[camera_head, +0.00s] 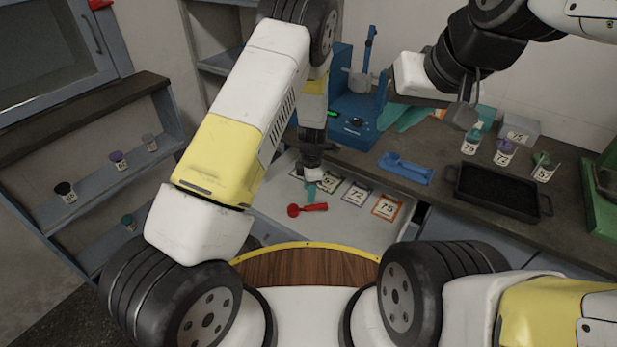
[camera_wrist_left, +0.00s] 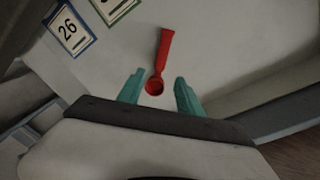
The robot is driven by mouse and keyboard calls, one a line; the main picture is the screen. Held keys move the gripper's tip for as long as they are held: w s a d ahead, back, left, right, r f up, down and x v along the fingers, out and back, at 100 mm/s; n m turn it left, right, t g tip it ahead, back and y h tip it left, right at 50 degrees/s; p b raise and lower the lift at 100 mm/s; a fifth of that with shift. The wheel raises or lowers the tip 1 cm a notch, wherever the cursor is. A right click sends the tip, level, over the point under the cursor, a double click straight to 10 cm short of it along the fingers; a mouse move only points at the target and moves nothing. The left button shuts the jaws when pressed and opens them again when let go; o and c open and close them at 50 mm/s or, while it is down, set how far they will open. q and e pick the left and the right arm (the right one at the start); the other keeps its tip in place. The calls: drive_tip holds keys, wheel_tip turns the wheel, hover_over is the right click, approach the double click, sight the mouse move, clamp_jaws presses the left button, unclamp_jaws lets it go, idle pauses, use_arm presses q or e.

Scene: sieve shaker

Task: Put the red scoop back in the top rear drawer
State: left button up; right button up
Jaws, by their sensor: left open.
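No grip on the scoop shows. My right gripper (camera_head: 470,112) hangs over the counter at the right; its opening is unclear.
On the counter are a blue tray (camera_head: 405,168), a black pan (camera_head: 497,192) and several labelled cups. A blue device (camera_head: 352,112) stands behind my left arm.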

use_arm(q)
drive_tip(key=s+a+r+m+t+h, duration=0.1)
drive_tip(key=s+a+r+m, duration=0.15)
drive_tip(key=r, duration=0.75)
drive_tip(key=s+a+r+m+h, duration=0.1)
drive_tip(key=s+a+r+m, duration=0.15)
drive_tip(key=r, duration=0.65)
drive_tip(key=s+a+r+m+t+h, duration=0.1)
drive_tip(key=r+m, duration=0.3)
drive_tip(key=r, duration=0.6)
drive_tip(key=s+a+r+m+t, duration=0.1)
drive_tip(key=s+a+r+m, duration=0.3)
drive_tip(key=s, duration=0.5)
drive_tip(key=s+a+r+m+t, duration=0.2)
drive_tip(key=s+a+r+m, duration=0.2)
drive_tip(key=s+r+m, duration=0.3)
drive_tip(key=s+r, duration=0.2)
drive_tip(key=s, duration=0.1)
drive_tip(key=shift+s+a+m, duration=0.3)
drive_tip(key=shift+a+m, duration=0.05)
drive_tip(key=shift+m, duration=0.05)
